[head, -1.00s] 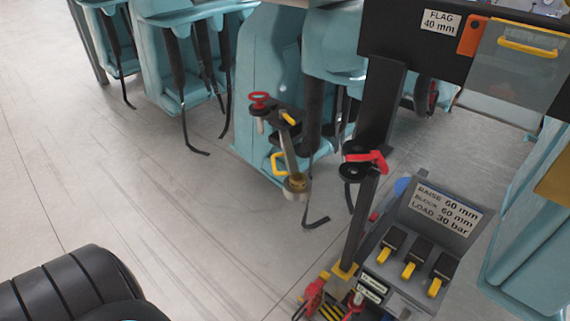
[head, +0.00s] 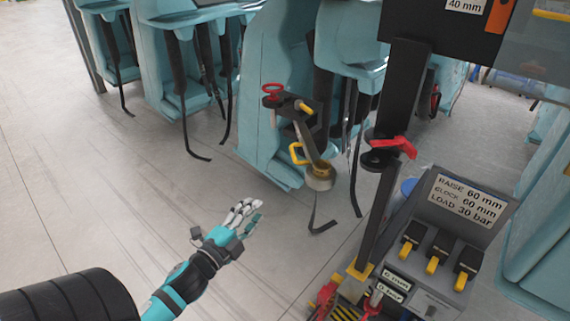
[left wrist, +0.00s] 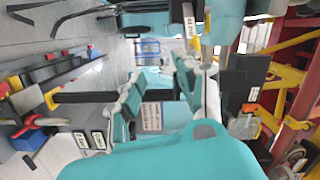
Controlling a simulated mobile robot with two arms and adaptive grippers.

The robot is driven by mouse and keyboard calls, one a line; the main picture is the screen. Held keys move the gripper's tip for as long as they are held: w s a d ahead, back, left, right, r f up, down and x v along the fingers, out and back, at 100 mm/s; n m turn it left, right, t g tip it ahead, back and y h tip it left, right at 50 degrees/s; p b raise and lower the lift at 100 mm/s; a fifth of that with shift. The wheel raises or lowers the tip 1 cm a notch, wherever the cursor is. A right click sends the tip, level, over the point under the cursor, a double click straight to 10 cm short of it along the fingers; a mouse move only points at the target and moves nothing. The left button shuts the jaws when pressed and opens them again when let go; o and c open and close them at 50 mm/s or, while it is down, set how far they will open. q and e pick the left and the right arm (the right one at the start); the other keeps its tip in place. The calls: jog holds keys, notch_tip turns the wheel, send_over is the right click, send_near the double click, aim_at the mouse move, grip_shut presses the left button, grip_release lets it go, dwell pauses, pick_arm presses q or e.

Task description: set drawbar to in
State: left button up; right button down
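The likely drawbar (head: 305,139) is a metal bar with a round collar at its lower end, low on the front of a teal car in the head view. A red knob (head: 272,90) stands at its upper end and a yellow handle (head: 296,153) at its side. My left gripper (head: 252,210) is below and left of the bar, apart from it and empty. In the left wrist view its two fingers (left wrist: 160,95) stand apart with a gap between them. I cannot pick out the drawbar clearly there. My right gripper is in neither view.
A dark post (head: 377,205) with a red lever (head: 395,146) stands right of the bar. A console (head: 430,250) with yellow-tipped switches and a sign, "RAISE 60 mm, BLOCK 60 mm, LOAD 30 bar", is at lower right. Black straps hang from teal seats (head: 185,60). The floor at left is clear.

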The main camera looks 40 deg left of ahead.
pick_arm(q)
jog(key=m+t, duration=0.1)
jog(key=m, duration=0.1)
send_near(294, 154)
jog(key=shift+h, duration=0.4)
jog(key=shift+w+a+r+p, duration=0.15)
jog(key=shift+w+p, duration=0.75)
jog(key=shift+w, duration=1.65)
jog(key=shift+w+a+p, duration=0.2)
jog(key=shift+w+p, duration=0.65)
jog(key=shift+w, duration=1.7)
jog(key=shift+c, duration=0.2)
grip_shut()
